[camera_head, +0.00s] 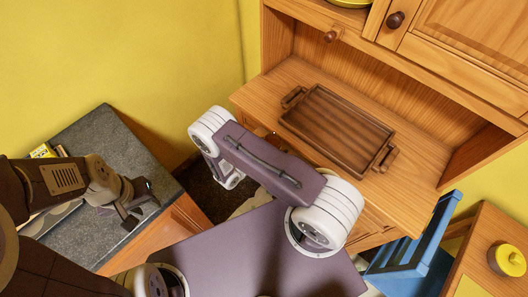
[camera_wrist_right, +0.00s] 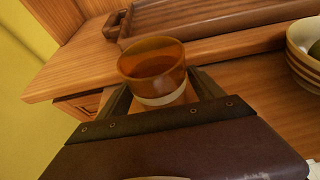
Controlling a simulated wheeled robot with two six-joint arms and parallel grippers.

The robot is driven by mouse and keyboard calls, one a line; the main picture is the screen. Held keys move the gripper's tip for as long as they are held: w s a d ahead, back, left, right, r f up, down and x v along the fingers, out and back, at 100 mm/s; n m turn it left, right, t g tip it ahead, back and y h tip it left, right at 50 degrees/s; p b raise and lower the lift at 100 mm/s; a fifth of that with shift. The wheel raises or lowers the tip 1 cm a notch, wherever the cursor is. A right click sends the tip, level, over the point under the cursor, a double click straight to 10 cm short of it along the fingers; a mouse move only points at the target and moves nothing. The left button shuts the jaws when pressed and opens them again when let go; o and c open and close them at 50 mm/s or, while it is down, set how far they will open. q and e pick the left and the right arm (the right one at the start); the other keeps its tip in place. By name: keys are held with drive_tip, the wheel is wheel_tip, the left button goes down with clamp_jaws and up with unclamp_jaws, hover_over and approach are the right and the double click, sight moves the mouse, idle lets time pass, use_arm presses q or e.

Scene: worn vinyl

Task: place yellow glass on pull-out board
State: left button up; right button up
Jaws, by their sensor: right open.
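The yellow glass (camera_wrist_right: 153,68), amber with a pale band at its base, stands upright in the right wrist view. It is between the two fingers of my open right gripper (camera_wrist_right: 160,92); I cannot tell whether they touch it. A lower wooden surface (camera_wrist_right: 243,78), seemingly the pull-out board, shows behind and right of the glass, below the counter edge. I cannot tell whether the glass rests on it. In the head view my right forearm hides the glass and right gripper. My left gripper (camera_head: 138,203) is open and empty over the grey countertop at left.
A brown wooden tray (camera_head: 337,128) lies on the hutch counter (camera_head: 420,163). A striped bowl (camera_wrist_right: 304,55) stands right of the glass in the right wrist view. A grey countertop (camera_head: 92,135) is at left. A blue chair (camera_head: 412,255) and a table with a yellow pot (camera_head: 508,260) are at right.

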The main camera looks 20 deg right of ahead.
drive_tip(key=b+v, duration=0.1)
drive_tip(key=v, duration=0.8)
drive_tip(key=shift+s+a+r, duration=0.1)
drive_tip(key=shift+s+a, duration=0.05)
drive_tip(key=shift+a, duration=0.15)
